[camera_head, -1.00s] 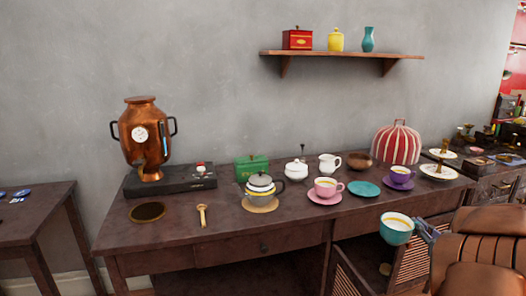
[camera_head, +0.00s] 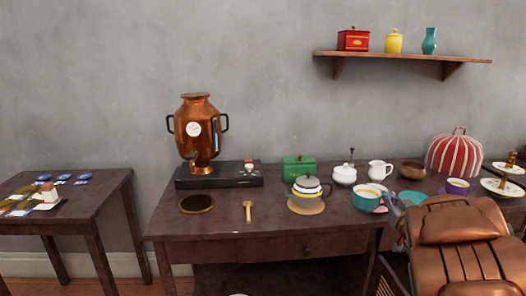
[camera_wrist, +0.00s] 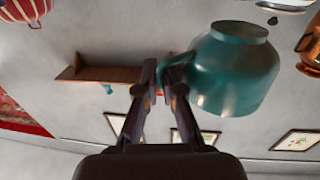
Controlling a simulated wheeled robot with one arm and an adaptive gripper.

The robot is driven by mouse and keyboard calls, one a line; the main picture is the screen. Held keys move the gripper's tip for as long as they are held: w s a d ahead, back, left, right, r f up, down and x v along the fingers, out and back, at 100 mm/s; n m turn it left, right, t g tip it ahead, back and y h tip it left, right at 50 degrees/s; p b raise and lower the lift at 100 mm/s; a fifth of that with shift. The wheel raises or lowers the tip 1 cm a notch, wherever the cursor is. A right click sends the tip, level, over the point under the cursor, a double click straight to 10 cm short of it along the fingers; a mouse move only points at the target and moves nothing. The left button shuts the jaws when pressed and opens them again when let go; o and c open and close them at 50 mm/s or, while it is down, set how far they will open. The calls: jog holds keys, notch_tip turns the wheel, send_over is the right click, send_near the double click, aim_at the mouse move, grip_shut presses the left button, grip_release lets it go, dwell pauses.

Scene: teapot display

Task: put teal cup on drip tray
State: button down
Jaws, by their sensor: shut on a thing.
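The drip tray, a dark round disc with a gold rim (camera_head: 197,203), lies flat and empty on the table, left of centre, in front of the copper urn (camera_head: 199,128).
Behind stand a green box (camera_head: 298,167), white pot (camera_head: 344,174) and white jug (camera_head: 380,170). The front edge is mostly clear.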

aim_at(354, 192)
jog(key=w+a, duration=0.1)
jog(key=a, duration=0.2)
jog(key=w+a, duration=0.2)
jog(key=a, duration=0.1)
jog(key=w+a, duration=0.1)
jog(key=a, duration=0.2)
jog(key=shift+w+a+f, duration=0.1)
jog(key=shift+w+a, duration=0.1)
jog(key=shift+w, duration=0.05)
jog(key=w+a, duration=0.2)
jog(key=a, duration=0.9)
notch_tip(354, 192, up, 22)
jog(key=p, duration=2.3)
jog(key=shift+y, duration=0.3)
jog(key=shift+w+d, duration=0.1)
